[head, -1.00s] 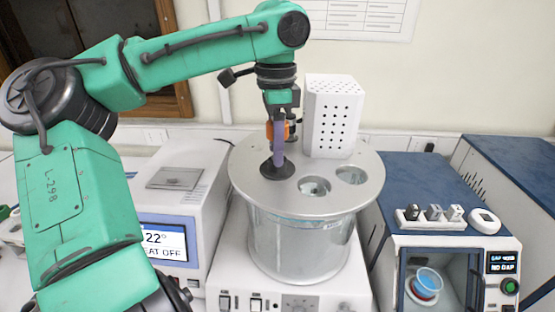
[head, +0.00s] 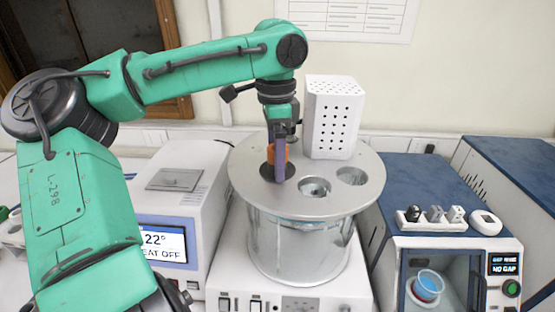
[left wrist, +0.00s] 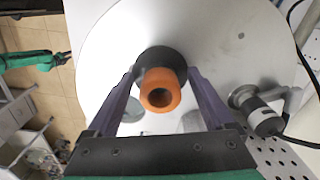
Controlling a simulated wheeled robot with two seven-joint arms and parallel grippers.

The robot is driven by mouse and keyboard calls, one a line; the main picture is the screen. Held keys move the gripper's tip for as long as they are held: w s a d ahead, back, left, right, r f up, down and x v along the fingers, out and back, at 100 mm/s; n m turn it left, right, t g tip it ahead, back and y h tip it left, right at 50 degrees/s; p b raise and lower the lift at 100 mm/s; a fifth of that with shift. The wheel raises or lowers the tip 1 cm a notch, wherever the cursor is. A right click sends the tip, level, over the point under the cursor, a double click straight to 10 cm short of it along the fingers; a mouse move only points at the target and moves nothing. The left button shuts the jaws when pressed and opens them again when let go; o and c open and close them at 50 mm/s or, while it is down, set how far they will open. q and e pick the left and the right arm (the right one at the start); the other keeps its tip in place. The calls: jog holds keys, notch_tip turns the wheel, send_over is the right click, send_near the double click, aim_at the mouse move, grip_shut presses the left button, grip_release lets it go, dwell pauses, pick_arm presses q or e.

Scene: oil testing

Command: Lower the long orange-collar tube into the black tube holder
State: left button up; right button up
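The long tube stands upright in the black tube holder (left wrist: 172,55) set in the round metal lid. Its orange collar (head: 278,154) shows just above the holder. In the left wrist view the collar (left wrist: 160,89) points at the camera, showing its dark bore. The tube's lower part is hidden. My left gripper (head: 280,172) is above the holder, with its purple fingers on either side of the collar. In the left wrist view my left gripper (left wrist: 164,72) looks open, with narrow gaps beside the collar.
The round lid (head: 325,205) on the glass bath has open holes right of the holder. A white perforated box (head: 333,118) rises close behind it. A heater with a display (head: 163,242) stands left; a blue-topped device (head: 420,180) stands right.

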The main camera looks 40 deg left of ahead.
pick_arm(q)
notch_tip(320, 180, up, 15)
jog(key=p, duration=0.1)
jog(key=shift+f, duration=0.2)
jog(key=shift+f, duration=0.1)
dwell(0.5)
